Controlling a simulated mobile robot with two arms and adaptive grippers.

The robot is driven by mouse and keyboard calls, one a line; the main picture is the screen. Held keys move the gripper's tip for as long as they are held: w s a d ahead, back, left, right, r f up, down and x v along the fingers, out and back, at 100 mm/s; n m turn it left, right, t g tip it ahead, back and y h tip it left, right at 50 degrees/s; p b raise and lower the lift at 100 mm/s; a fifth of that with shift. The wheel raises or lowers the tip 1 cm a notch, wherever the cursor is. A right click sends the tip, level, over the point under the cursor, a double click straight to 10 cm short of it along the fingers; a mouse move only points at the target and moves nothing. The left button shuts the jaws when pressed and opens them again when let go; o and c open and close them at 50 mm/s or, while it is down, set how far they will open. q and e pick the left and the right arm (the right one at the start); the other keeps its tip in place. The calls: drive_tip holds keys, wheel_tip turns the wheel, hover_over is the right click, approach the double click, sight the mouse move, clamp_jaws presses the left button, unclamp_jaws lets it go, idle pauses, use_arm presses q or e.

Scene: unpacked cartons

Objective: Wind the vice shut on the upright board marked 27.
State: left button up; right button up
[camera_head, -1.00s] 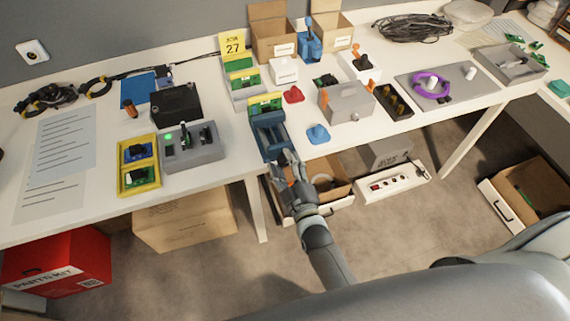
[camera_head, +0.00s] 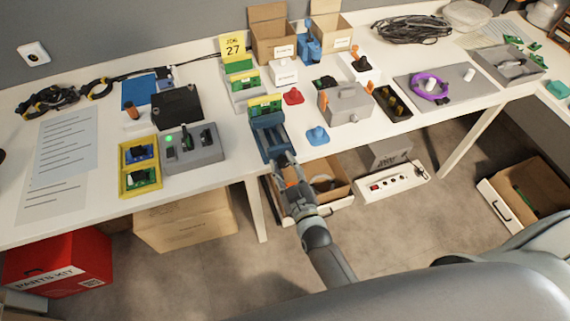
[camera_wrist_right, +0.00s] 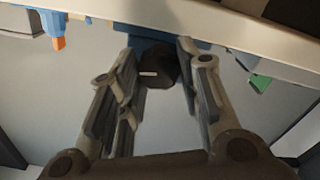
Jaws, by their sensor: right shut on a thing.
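The blue vice (camera_head: 272,138) stands at the table's front edge. A green board (camera_head: 262,103) with a yellow label stands upright at its back end; the label is too small to read. A yellow card (camera_head: 233,46) reading 27 stands farther back, behind another green board. My right gripper (camera_head: 287,168) is at the front end of the vice, below the table edge. In the right wrist view, my right gripper's fingers (camera_wrist_right: 158,62) are on either side of the vice's dark round knob (camera_wrist_right: 156,72), which they hold. I cannot tell how tightly the jaws press the board. My left gripper is out of view.
A grey box with a green light (camera_head: 192,147) and a yellow tray (camera_head: 124,181) lie left of the vice. A red knob-shaped piece (camera_head: 293,97) and a blue one (camera_head: 317,135) lie to its right.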

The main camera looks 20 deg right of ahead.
drive_tip(key=m, duration=0.4)
drive_tip(key=shift+m+p, duration=0.3)
drive_tip(key=m, duration=0.3)
drive_tip(key=shift+d+m, duration=0.1)
drive_tip(key=shift+m, duration=0.2)
drive_tip(key=m, duration=0.4)
drive_tip(key=shift+d+m, duration=0.1)
drive_tip(key=shift+m, duration=0.2)
drive_tip(key=m+b, duration=0.1)
drive_tip(key=m, duration=0.2)
drive_tip(key=shift+f+m, duration=0.15)
drive_tip(key=shift+m, duration=0.15)
drive_tip(key=m+b, duration=0.1)
drive_tip(key=m, duration=0.3)
drive_tip(key=shift+d+f, duration=0.1)
drive_tip(key=m+b, duration=0.2)
drive_tip(key=m, duration=0.2)
drive_tip(key=shift+f, duration=0.1)
drive_tip(key=m+b, duration=0.2)
drive_tip(key=m, duration=0.3)
drive_tip(key=shift+f+m+b, duration=0.1)
drive_tip(key=shift+m+b, duration=1.05)
drive_tip(key=shift+m, duration=1.05)
